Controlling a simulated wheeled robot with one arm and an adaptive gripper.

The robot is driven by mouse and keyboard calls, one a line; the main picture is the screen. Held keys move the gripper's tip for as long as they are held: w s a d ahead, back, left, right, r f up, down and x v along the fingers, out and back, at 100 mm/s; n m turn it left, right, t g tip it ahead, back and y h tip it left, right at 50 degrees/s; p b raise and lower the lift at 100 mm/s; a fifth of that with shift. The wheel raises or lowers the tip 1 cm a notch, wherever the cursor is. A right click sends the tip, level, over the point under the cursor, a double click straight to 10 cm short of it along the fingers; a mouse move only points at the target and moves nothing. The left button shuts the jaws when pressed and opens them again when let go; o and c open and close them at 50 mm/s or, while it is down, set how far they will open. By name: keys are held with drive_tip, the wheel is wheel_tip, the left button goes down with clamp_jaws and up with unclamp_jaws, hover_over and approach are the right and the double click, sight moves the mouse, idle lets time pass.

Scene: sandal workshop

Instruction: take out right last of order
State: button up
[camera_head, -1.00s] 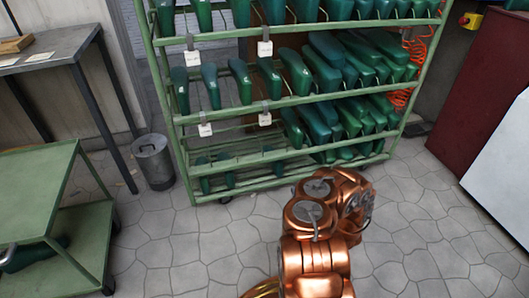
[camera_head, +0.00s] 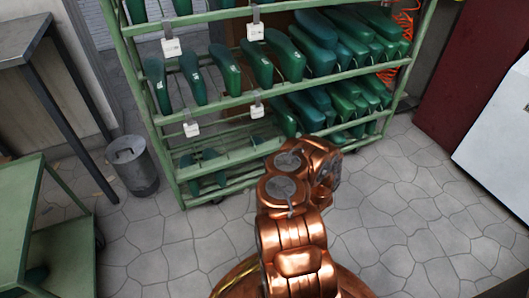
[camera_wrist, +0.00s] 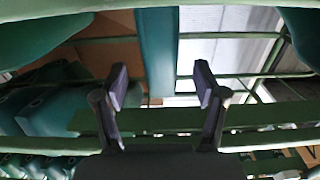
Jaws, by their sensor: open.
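Dark green shoe lasts hang in rows on a green metal rack (camera_head: 143,83) in the head view. On the middle row, single lasts (camera_head: 192,75) hang at the left and a denser group (camera_head: 312,53) sits at the right. White tags (camera_head: 172,46) hang from the rails. In the wrist view, my gripper (camera_wrist: 160,85) is open. A teal last (camera_wrist: 156,50) stands upright between and beyond its fingers, apart from both. My gripper is hidden behind my arm in the head view. The tag writing is too small to read.
A grey bin (camera_head: 133,166) stands on the floor left of the rack. A green cart (camera_head: 62,258) and a dark table (camera_head: 22,38) are at the left. A red and white cabinet (camera_head: 497,140) stands at the right. Tiled floor is open at the right front.

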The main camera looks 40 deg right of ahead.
drive_tip(key=b+x, duration=0.1)
drive_tip(key=x, duration=0.1)
drive_tip(key=b+x, duration=0.1)
drive_tip(key=b, duration=0.1)
drive_tip(key=shift+w+f, duration=0.25)
drive_tip(key=shift+w, duration=0.15)
drive_tip(key=shift+w+d+r, duration=0.15)
drive_tip(key=shift+w, duration=0.05)
drive_tip(key=shift+c, duration=0.3)
drive_tip(key=c, duration=1.2)
